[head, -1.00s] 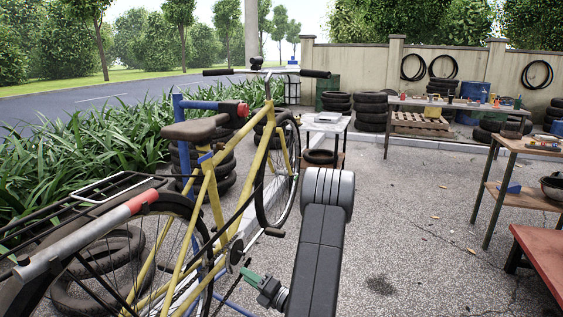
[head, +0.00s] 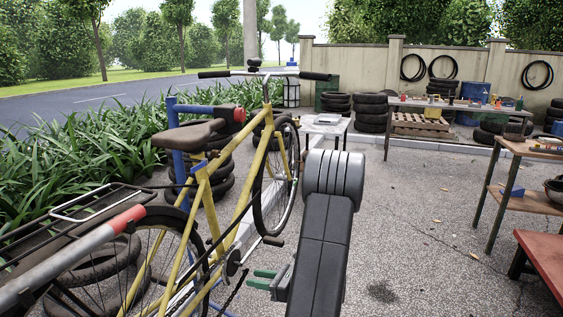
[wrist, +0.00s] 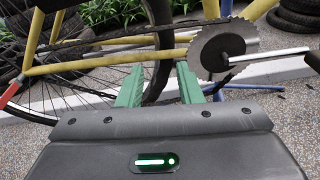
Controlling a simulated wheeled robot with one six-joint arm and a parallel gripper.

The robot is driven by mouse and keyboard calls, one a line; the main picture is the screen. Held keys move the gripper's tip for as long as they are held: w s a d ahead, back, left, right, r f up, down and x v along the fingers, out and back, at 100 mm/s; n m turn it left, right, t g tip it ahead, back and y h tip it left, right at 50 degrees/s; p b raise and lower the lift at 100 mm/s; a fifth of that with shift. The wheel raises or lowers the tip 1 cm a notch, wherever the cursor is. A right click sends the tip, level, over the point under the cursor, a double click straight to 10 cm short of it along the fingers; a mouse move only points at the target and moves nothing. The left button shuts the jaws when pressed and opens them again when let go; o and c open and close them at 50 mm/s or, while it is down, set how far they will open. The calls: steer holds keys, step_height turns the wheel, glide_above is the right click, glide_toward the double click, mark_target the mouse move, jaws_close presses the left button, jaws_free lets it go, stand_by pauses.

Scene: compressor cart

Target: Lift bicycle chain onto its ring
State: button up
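The yellow bicycle (head: 205,195) stands upright at left in the head view. Its toothed ring (wrist: 224,50) is at the right of the wrist view, beside a crank; it is small in the head view (head: 232,262). A dark chain-like strand (head: 234,290) hangs below the ring in the head view. In the wrist view a thin dark line (wrist: 75,87) sags left of my fingers; I cannot tell if it is the chain. My gripper (head: 256,279) has green fingers, which stand apart with nothing visible between them in the wrist view (wrist: 159,80). The ring is beyond and right of them.
The rear wheel (head: 165,260) and a rack (head: 75,215) are at left. A blue post (head: 174,145) stands behind the saddle. Tyre stacks (head: 372,112) and work tables (head: 520,148) are farther off. Open gravel lies right of the bicycle.

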steer(key=shift+n, duration=0.7)
steer(key=x, duration=0.3)
steer(key=b+x, duration=0.1)
steer(key=x, duration=0.2)
steer(key=shift+w+d+f, duration=0.1)
steer(key=shift+w+d, duration=0.05)
steer(key=shift+w, duration=0.1)
steer(key=shift+g, duration=0.3)
